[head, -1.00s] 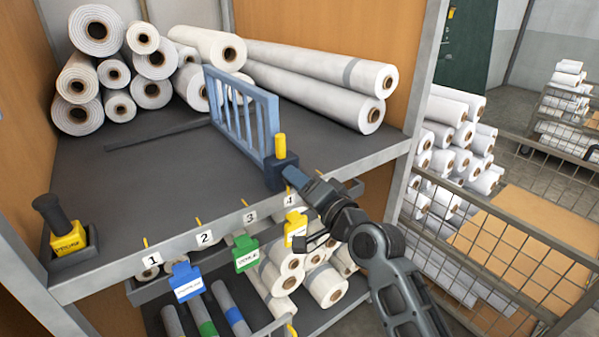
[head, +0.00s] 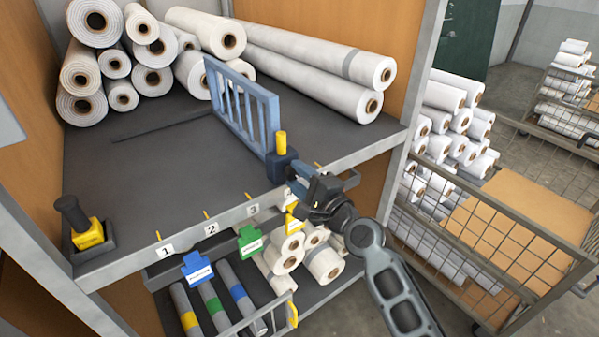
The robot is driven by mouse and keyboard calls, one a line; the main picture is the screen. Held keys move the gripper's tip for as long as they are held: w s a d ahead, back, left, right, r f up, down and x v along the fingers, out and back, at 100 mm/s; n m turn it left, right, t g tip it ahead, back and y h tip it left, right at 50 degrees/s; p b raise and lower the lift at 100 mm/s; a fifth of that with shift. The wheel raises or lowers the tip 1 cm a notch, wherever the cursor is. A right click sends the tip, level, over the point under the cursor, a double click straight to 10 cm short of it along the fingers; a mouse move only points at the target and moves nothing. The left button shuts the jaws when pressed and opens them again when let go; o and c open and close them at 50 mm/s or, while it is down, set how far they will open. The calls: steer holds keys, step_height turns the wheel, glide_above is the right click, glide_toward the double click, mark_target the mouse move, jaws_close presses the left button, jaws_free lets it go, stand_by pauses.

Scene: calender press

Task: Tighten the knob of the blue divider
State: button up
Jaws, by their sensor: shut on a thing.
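The blue divider (head: 243,108) is a slatted frame standing upright on the dark shelf, running from the rolls at the back to the front edge. Its front end has a dark blue block (head: 281,166) with a yellow upright piece (head: 281,143) on top. My gripper (head: 292,178) is at the front face of this block, at the shelf's front edge, and is shut on the divider's knob. The jaws and wrist hide the knob, so I cannot see its shape or how far it is turned.
White rolls (head: 230,40) lie stacked at the back, long ones right of the divider. A yellow block with a black handle (head: 87,231) sits at the shelf's front left. Blue (head: 197,269) and green (head: 250,240) tags hang below. A wire cart (head: 495,240) stands right.

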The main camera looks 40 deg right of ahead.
steer(key=shift+f+m, duration=0.1)
steer(key=shift+m, duration=0.4)
steer(key=o, duration=1.1)
steer(key=shift+c, duration=0.2)
steer(key=s+b, duration=0.1)
steer(key=s, duration=0.6)
steer(key=shift+s, duration=0.4)
